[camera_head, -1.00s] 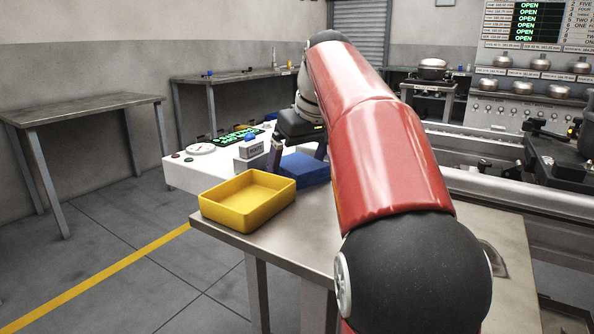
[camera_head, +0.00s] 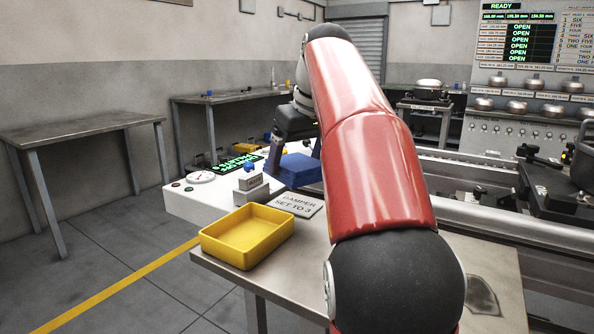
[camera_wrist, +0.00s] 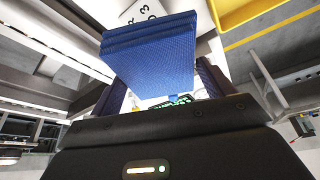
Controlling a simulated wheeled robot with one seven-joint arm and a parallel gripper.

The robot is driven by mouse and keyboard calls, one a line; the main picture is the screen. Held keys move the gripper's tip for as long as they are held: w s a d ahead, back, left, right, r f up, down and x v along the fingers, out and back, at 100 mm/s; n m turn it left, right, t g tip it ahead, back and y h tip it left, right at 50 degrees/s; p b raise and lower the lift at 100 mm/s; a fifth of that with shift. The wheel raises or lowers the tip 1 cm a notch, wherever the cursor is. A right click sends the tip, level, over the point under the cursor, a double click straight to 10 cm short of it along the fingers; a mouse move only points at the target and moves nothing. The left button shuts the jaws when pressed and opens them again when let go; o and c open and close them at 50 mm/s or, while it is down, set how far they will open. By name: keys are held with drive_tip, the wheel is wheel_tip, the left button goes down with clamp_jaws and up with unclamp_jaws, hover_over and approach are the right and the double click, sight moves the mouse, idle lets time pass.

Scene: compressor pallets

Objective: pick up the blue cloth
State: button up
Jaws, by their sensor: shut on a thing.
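The blue cloth (camera_head: 296,170) is a folded, layered pad. In the head view it is up off the table, beneath my gripper (camera_head: 297,152), and part of it is hidden behind my red arm. In the wrist view the cloth (camera_wrist: 155,55) fills the space between the two fingers of my gripper (camera_wrist: 160,88). The gripper is shut on the cloth.
A yellow tray (camera_head: 247,237) sits empty at the table's front left corner. A sign reading "DAMPER SET TO 3" (camera_head: 296,204) lies behind it. A white console (camera_head: 200,205) with a dial and green display stands beyond. An empty grey table (camera_head: 82,136) stands at left.

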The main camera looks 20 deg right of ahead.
sight(296, 162)
wheel_tip(296, 162, up, 13)
drive_tip(key=p, duration=0.6)
drive_tip(key=shift+p, duration=0.3)
drive_tip(key=o, duration=0.4)
drive_tip(key=shift+c, duration=1.1)
drive_tip(key=shift+a, duration=0.1)
